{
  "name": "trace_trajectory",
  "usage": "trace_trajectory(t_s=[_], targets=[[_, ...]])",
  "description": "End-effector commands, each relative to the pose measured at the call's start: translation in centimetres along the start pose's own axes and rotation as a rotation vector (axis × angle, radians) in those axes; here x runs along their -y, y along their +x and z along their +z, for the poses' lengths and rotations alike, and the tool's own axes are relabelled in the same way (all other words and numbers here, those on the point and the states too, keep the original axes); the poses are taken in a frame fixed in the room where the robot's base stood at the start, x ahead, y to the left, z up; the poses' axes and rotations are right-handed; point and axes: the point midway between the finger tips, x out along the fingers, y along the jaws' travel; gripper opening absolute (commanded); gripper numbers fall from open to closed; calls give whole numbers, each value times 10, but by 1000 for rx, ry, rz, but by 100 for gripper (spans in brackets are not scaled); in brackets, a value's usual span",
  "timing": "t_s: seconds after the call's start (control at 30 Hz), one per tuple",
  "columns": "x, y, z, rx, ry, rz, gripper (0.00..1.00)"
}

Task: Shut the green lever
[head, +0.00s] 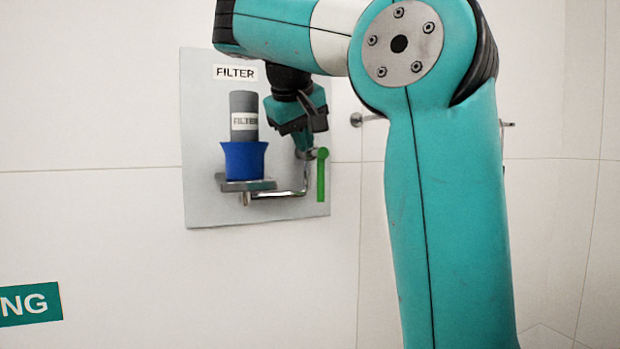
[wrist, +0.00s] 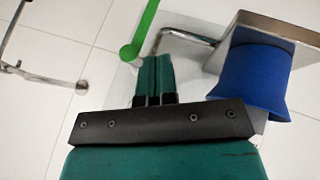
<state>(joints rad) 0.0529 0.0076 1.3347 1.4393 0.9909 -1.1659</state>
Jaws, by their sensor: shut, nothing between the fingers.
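The green lever (head: 321,178) hangs straight down from its round pivot at the right end of a bent metal pipe (head: 288,194). In the wrist view the lever (wrist: 146,28) runs up from its pivot, just left of the fingertips. My gripper (head: 305,150) is shut and empty. Its tips are beside the pivot, close to the pipe; I cannot tell whether they touch. The two fingers (wrist: 157,62) lie side by side in the wrist view. The lever's full length shows in the head view, but its far end is cut off in the wrist view.
A blue cup (head: 245,161) holding a grey filter cylinder (head: 244,112) sits on a metal bracket (head: 247,185), left of my gripper. The grey panel (head: 205,150) is on a tiled wall. A metal rail (wrist: 45,77) stands out at left in the wrist view.

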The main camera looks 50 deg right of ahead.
Motion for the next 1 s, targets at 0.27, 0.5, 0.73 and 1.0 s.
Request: trace_trajectory(t_s=[0.27,0.5,0.73,1.0], targets=[[1,54,4,5,4,4,0],[-2,87,3,5,5,4,0],[-2,95,1,3,4,2,0],[-3,95,1,3,4,3,0]])
